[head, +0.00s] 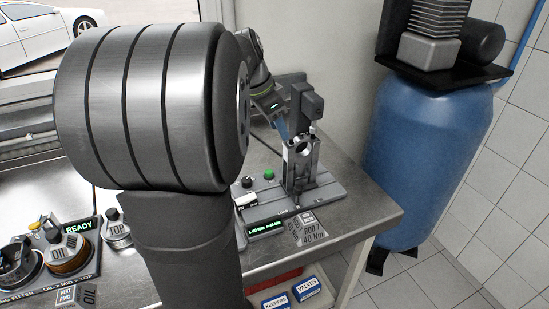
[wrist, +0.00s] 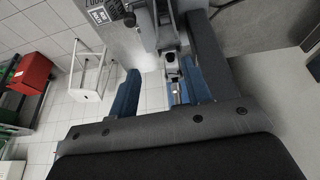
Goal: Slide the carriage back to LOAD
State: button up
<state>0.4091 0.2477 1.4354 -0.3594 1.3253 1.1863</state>
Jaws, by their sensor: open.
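A grey fixture (head: 325,192) stands on the bench near its right end, with an upright metal block (head: 303,165) that has a round bore. I take this block to be on the carriage, but my arm and the fixture's column hide much of it, and no LOAD mark is readable. My gripper (head: 282,126) is behind and left of the block's top, partly hidden. In the wrist view my gripper (wrist: 160,92) has its blue fingers spread apart. A small metal part (wrist: 173,70) of the fixture shows between them, closer to the right finger; contact cannot be told.
A green button (head: 269,174) and a lit display (head: 265,228) are at the fixture's left and front. A block marked 40 Nm (head: 311,233) sits in front. A blue tank (head: 425,150) stands right of the bench. Spools and a READY display (head: 78,226) are at left.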

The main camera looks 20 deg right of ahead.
aim_at(298, 187)
jog(key=s+d+r+n+y, duration=0.1)
jog(key=s+d+n+y, duration=0.4)
jog(key=n, duration=0.4)
jog(key=shift+h, duration=0.3)
jog(key=f, duration=1.1)
jog(key=a+f, duration=0.1)
jog(key=f, duration=0.5)
jog(key=shift+s+f, duration=0.15)
jog(key=shift+s, duration=0.25)
grip_shut()
